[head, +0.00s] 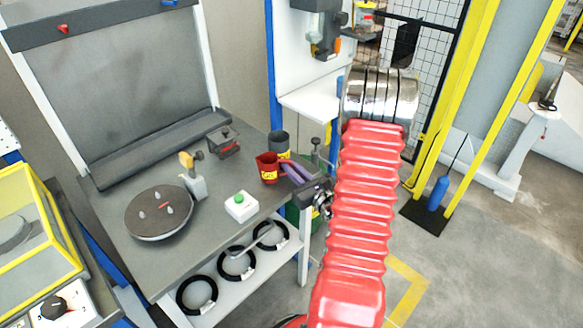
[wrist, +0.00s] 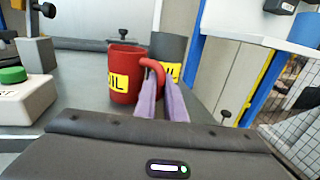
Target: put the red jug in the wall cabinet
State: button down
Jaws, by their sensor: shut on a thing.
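The red jug (head: 267,170) has a yellow label and is upright at the right part of the grey workbench (head: 130,185). It also shows in the wrist view (wrist: 122,62), its handle toward the right. My gripper (head: 287,166) has purple fingers and is shut on the jug's handle; in the wrist view the fingertips (wrist: 156,78) meet at the handle. Whether the jug's base touches the bench is hard to tell. I cannot make out a wall cabinet for certain in either view.
A dark grey jug (head: 279,141) with a yellow label stands close behind the red jug. A green-button box (head: 241,207), a toggle clamp (head: 192,180) and a round turntable (head: 160,212) are on the bench. A white shelf (head: 312,106) stands beyond its right end.

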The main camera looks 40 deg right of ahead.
jog(key=c, duration=1.8)
grip_release()
jog(key=shift+f, duration=0.1)
jog(key=shift+c, duration=0.2)
jog(key=s+a, duration=0.2)
jog(key=s, duration=1)
jog(key=shift+w, duration=0.15)
